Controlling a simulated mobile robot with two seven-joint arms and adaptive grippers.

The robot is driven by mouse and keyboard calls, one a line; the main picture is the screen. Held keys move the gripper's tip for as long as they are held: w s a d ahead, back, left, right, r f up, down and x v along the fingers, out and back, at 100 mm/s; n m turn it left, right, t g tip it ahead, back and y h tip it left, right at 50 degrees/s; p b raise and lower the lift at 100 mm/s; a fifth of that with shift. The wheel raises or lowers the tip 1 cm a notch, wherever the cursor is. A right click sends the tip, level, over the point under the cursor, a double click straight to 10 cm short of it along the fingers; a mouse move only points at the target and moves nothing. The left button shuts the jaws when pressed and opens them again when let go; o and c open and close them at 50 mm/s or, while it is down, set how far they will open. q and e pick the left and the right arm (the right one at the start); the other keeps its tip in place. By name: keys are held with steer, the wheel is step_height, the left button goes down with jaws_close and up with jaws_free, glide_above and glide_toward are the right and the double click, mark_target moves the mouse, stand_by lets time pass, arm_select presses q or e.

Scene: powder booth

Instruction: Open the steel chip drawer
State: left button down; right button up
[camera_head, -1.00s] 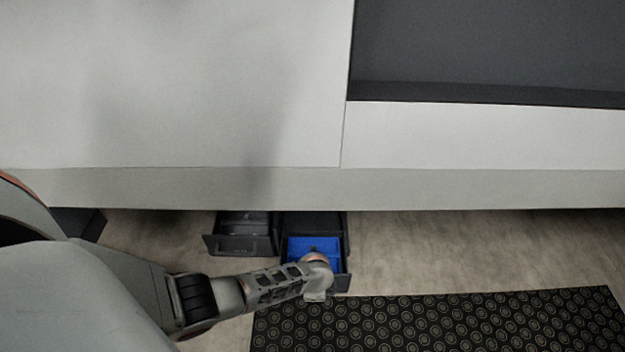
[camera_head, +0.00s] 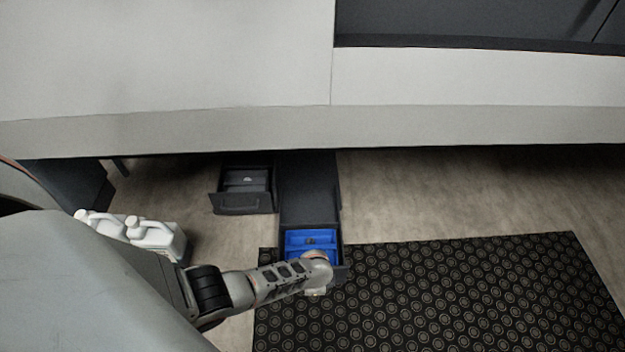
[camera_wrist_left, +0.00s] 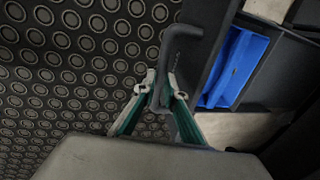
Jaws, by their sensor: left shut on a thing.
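A dark drawer with a blue insert (camera_head: 311,238) stands pulled out below the white machine, at the front of a long dark housing (camera_head: 310,188). The blue insert also shows in the left wrist view (camera_wrist_left: 232,68). My left gripper (camera_head: 318,290) is at this drawer's front; in the wrist view its fingers (camera_wrist_left: 160,92) are closed around the dark bar handle (camera_wrist_left: 166,62). The hand hides part of the drawer front in the head view. I cannot tell any label on the drawer. My right gripper is not in view.
A second dark drawer (camera_head: 243,202) stands partly open to the left. White jugs (camera_head: 150,234) stand on the floor at left, near my arm. A black ringed mat (camera_head: 440,290) covers the floor in front and to the right. The machine's lower edge (camera_head: 450,125) overhangs the drawers.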

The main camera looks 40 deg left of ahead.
arm_select(q)
steer(key=shift+s+d+f, duration=0.1)
steer(key=shift+s+d, duration=0.4)
steer(key=shift+s, duration=0.2)
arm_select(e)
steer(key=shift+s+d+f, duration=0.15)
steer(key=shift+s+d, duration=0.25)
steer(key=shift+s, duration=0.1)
arm_select(q)
steer(key=c, duration=2.1)
jaws_free()
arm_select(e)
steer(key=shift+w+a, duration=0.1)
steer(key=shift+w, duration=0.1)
arm_select(q)
steer(key=shift+w+r, duration=0.1)
steer(key=shift+r, duration=0.1)
steer(key=shift+r, duration=4.85)
